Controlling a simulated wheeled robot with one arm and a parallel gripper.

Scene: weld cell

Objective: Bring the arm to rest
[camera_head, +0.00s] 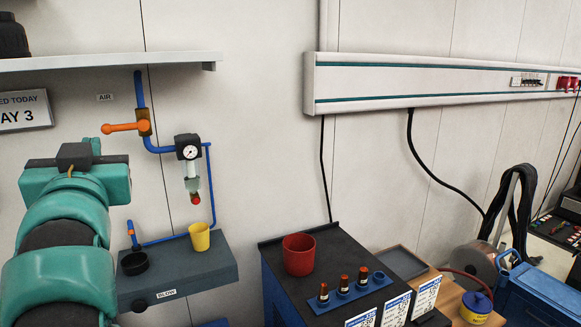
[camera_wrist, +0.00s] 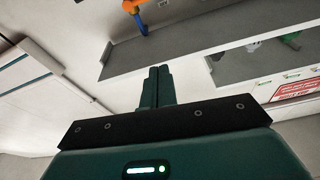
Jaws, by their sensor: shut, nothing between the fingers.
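My arm rises at the left of the head view, in front of the wall and the grey ledge. My gripper shows in the wrist view (camera_wrist: 160,72), its two dark green fingers closed together with nothing between them. It points toward the wall and a grey shelf, and touches nothing that I can see.
A red cup (camera_head: 299,255) stands on a dark cabinet (camera_head: 275,247). A white shelf (camera_head: 110,61) runs overhead.

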